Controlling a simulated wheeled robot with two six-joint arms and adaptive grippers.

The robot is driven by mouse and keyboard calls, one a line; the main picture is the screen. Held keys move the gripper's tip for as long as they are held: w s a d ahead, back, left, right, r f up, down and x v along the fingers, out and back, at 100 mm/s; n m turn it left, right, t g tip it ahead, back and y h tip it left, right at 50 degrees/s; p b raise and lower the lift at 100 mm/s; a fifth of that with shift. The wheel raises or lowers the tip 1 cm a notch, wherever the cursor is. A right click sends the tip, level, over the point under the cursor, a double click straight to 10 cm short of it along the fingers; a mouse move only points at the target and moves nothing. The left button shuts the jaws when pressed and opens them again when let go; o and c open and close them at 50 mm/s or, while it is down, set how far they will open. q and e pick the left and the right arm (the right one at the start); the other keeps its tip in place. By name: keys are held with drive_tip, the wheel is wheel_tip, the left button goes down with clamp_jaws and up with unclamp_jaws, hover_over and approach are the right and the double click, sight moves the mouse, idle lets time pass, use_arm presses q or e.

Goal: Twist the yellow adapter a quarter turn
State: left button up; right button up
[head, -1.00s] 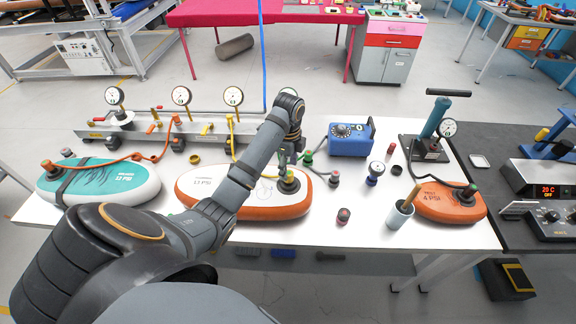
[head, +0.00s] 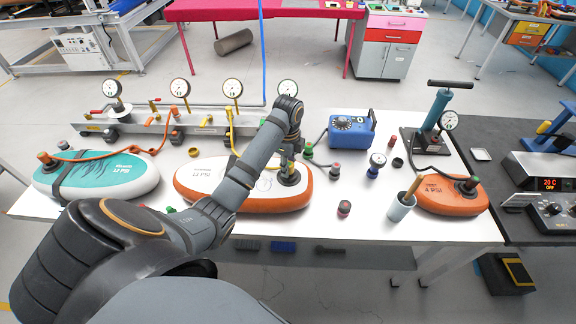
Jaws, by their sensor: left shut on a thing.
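The white and orange board (head: 215,188) lies in the middle of the white table. Its dark round valve (head: 289,179) is near the board's right end. My left gripper (head: 290,171) comes down on this valve from above, shut on a small yellowish piece that I take to be the yellow adapter. Its fingers and wrist hide most of that piece, so its exact angle cannot be read. My right gripper is out of the picture.
A manifold with several gauges (head: 180,87) and hoses stands behind the boards. A teal board (head: 110,180) lies left, a small orange board (head: 440,198) right. A blue pump box (head: 351,133), a cup (head: 400,209) and small fittings stand nearby.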

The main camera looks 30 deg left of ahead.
use_arm(q)
drive_tip(key=c, duration=0.4)
drive_tip(key=shift+r+m+p, duration=0.15)
drive_tip(key=shift+m+p, duration=0.45)
drive_tip(key=shift+p, duration=0.05)
drive_tip(key=shift+m+p, duration=0.7)
drive_tip(key=shift+m, duration=0.5)
drive_tip(key=shift+w+m, duration=0.1)
drive_tip(key=shift+m, duration=0.6)
drive_tip(key=o, duration=1.1)
drive_tip(key=shift+o, duration=0.2)
drive_tip(key=shift+f, duration=0.2)
